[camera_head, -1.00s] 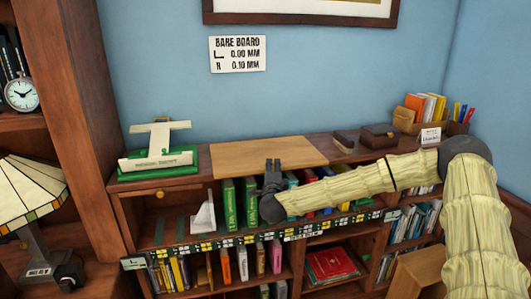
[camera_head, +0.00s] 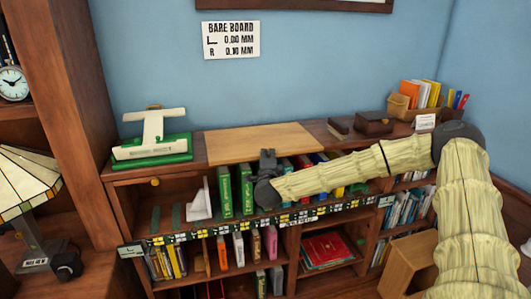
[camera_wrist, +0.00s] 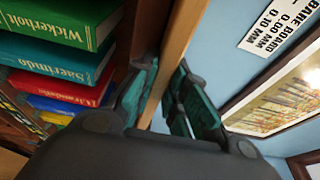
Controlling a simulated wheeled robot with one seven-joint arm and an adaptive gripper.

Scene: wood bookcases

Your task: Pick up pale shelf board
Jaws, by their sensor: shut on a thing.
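The pale shelf board (camera_head: 250,142) lies flat along the top of the bookcase, its front edge towards me. My gripper (camera_head: 267,157) is at the middle of that front edge, with the arm reaching in from the right. In the wrist view the gripper (camera_wrist: 164,88) has one finger on each side of the board's pale edge (camera_wrist: 182,38) and is shut on it. The board looks level, and I cannot tell whether it is clear of the bookcase top. My gripper hides a small part of its front edge.
Green books (camera_head: 225,190) and other upright books stand just below the board. A green-based white stand (camera_head: 152,143) is to its left, and dark boxes (camera_head: 374,123) are to its right. A sign (camera_head: 231,40) hangs on the blue wall behind.

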